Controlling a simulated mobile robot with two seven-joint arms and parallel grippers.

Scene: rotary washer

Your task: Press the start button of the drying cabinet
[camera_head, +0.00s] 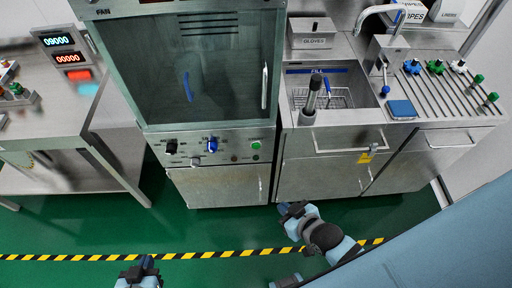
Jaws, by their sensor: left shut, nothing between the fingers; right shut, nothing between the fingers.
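The drying cabinet (222,187) stands in the middle of the head view, with a dark glass door (215,85) that is shut. Its control panel below the door has a black knob (171,147), a blue knob (212,144) and a green button (256,145) at the right, which looks like the start button. My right gripper (288,208) is shut and empty, below and right of the green button and apart from the cabinet. My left gripper (146,262) is shut and empty at the bottom edge, well away from the panel.
A steel bench (50,125) with a digital display (60,46) stands at the left. Green floor with a yellow-black stripe (215,254) lies clear in front of the cabinet.

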